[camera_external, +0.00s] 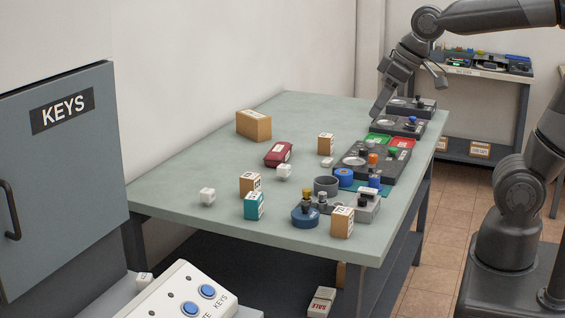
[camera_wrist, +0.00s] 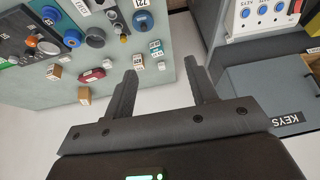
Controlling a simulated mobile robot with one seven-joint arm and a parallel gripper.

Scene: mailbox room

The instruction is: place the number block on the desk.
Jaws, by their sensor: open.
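The desk (camera_external: 180,205) is a long grey-green table in the external view; its top also shows in the wrist view (camera_wrist: 30,110). Several small blocks with printed marks stand on it, among them a tan one (camera_external: 342,222), a teal one (camera_external: 254,206) and a white cube (camera_external: 207,197). Another small white marked cube (camera_external: 143,281) sits off the desk, beside the sloped button console. I cannot tell which is the number block; the marks are too small to read. My gripper (camera_external: 408,98) is open and empty above the desk's far right end; its fingers also show in the wrist view (camera_wrist: 160,75).
Control panels (camera_external: 385,165), knobs and a grey cup (camera_external: 326,186) crowd the desk's right side. The KEYS cabinet (camera_external: 60,180) and button console (camera_external: 185,298) stand at front left. A shelf (camera_external: 485,75) stands behind. The desk's left front is mostly clear.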

